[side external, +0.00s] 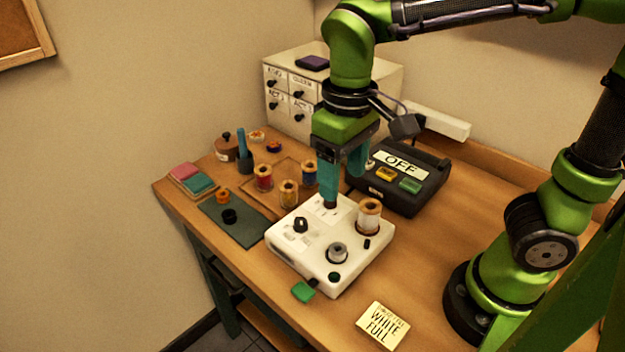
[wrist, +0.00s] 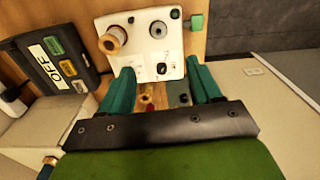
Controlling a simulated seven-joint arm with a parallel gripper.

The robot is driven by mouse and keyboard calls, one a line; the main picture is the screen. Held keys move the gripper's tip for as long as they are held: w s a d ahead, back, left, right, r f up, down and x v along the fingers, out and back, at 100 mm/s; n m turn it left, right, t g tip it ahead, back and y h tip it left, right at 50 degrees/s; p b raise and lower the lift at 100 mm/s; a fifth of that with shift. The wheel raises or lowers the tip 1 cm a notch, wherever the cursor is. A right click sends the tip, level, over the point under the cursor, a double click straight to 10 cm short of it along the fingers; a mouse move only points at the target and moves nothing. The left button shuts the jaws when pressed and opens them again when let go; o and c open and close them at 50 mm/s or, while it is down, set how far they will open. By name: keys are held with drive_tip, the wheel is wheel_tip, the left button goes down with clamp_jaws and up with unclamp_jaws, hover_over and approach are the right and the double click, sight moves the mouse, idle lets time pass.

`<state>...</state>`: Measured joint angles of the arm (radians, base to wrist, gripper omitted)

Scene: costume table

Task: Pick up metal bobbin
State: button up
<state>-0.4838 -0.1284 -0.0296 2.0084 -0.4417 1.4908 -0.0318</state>
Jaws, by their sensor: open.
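The metal bobbin (side external: 337,252) is a small grey cylinder standing upright on the front part of a white winder box (side external: 290,262). It also shows in the wrist view (wrist: 157,29), near the top of the picture. My gripper (side external: 343,190) points down above the back edge of the white box, behind the bobbin and apart from it. In the wrist view its two teal fingers (wrist: 158,72) are spread wide with nothing held between them. The fingers do not hide the bobbin in either view.
A large tan thread spool (side external: 369,216) stands on the box, right of the gripper. A black knob (side external: 300,225) is at its left. Several thread spools stand on a wooden tray (side external: 262,205) behind. A black OFF unit (side external: 425,195) is at back right. A card (side external: 383,326) lies in front.

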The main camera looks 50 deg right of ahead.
hover_over(338, 243)
drive_tip(key=s+a, duration=0.1)
wheel_tip(338, 243, down, 11)
drive_tip(key=shift+f, duration=0.15)
drive_tip(key=shift+w+f, duration=0.15)
drive_tip(key=shift+f, duration=2.55)
drive_tip(key=c, duration=1.1)
